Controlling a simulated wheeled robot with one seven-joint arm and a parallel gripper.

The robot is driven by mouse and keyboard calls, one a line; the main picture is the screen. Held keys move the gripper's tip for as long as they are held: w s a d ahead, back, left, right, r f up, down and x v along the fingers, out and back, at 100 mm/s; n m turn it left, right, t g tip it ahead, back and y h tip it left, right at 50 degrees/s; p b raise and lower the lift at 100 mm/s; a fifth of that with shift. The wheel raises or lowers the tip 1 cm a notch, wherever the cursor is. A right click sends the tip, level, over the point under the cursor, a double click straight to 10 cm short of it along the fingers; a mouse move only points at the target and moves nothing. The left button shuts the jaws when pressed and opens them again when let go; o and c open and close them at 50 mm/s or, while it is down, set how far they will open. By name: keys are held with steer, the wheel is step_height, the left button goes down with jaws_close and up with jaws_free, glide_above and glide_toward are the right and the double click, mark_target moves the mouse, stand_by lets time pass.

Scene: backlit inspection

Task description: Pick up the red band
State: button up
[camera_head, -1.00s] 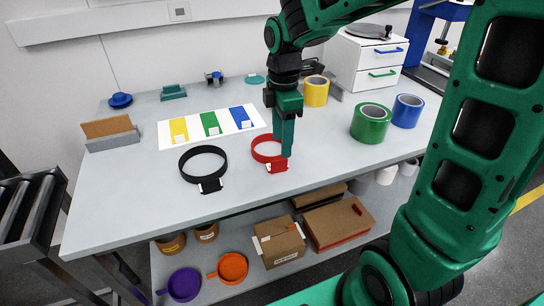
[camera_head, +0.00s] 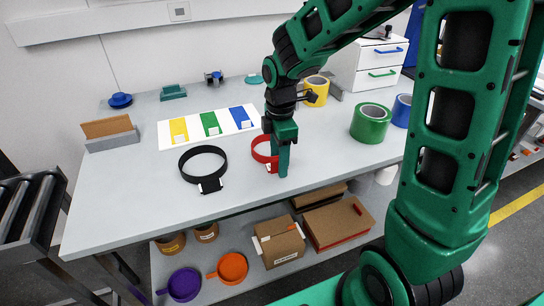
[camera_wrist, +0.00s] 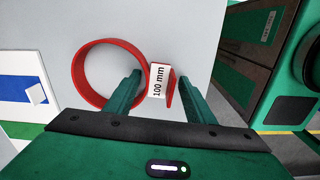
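The red band (camera_head: 257,155) stands on the grey table in the head view, partly hidden behind my gripper (camera_head: 283,172). In the wrist view the band (camera_wrist: 79,85) is a red ring with a short tail and a white tag (camera_wrist: 158,80) reading "100 mm". My gripper (camera_wrist: 160,74) is open there, one finger on each side of the tag and tail, with gaps between. The ring lies left of and beyond the left finger. I cannot tell how high the fingertips are above the table.
A black band (camera_head: 203,150) lies to the left. Behind is a white sheet (camera_head: 190,133) with yellow, green and blue patches. Green (camera_head: 371,123) and yellow (camera_head: 316,88) tape rolls stand to the right. The table's front edge is close to my gripper.

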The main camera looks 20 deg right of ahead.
steer(key=c, duration=0.7)
steer(key=shift+c, duration=0.2)
steer(key=shift+r, duration=0.1)
